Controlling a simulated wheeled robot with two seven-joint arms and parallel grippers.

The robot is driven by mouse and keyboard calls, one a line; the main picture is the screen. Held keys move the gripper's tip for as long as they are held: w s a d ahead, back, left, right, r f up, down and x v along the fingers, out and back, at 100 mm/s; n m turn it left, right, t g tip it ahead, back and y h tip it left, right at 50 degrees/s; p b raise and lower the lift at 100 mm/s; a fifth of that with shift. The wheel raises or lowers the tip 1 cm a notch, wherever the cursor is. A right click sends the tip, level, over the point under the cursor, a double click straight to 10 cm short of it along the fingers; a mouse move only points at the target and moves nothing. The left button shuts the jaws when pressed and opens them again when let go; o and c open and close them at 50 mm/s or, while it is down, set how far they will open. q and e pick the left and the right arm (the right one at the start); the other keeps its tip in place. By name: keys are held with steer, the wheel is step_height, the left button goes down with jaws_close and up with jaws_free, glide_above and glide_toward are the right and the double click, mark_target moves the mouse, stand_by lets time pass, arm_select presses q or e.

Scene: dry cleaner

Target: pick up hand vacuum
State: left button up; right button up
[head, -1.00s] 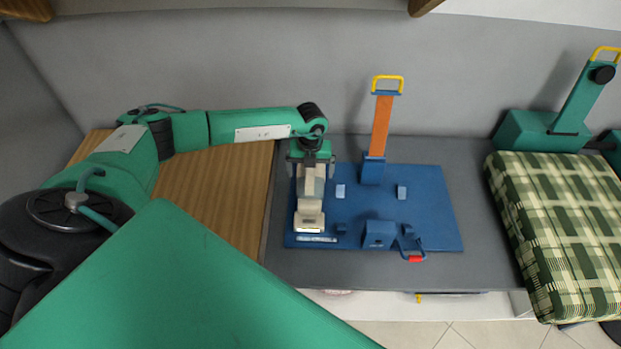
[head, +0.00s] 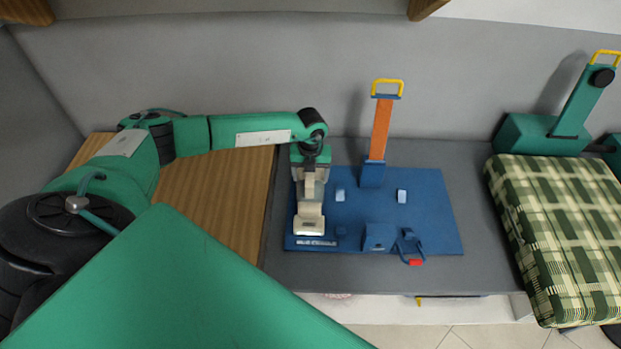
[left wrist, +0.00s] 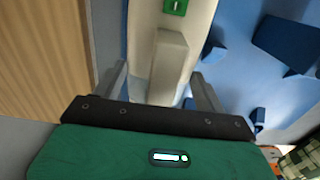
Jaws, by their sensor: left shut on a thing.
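The cream hand vacuum (head: 309,218) is at the left side of the blue board (head: 430,215), with its wider end toward the front edge. My left gripper (head: 310,182) is over its rear part, reaching from behind, and is shut on it. In the left wrist view the vacuum's pale body (left wrist: 170,65) with a green switch lies between the two grey fingers of my left gripper (left wrist: 160,88). Whether the vacuum still touches the board cannot be told. My right gripper is not in view.
An orange post with a yellow handle (head: 381,130) stands at the board's back. Blue blocks and a red-tipped part (head: 413,262) sit at its front. A wooden surface (head: 215,190) lies left. A plaid-covered pad (head: 560,220) lies right. Grey counter (head: 480,270) is bare around the board.

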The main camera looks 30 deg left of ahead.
arm_select(q)
steer(key=shift+r, duration=0.15)
step_height(320, 180, up, 20)
steer(key=b, duration=0.5)
steer(key=shift+b, duration=0.4)
steer(key=o, duration=1.3)
jaws_close()
steer(key=shift+s, duration=0.1)
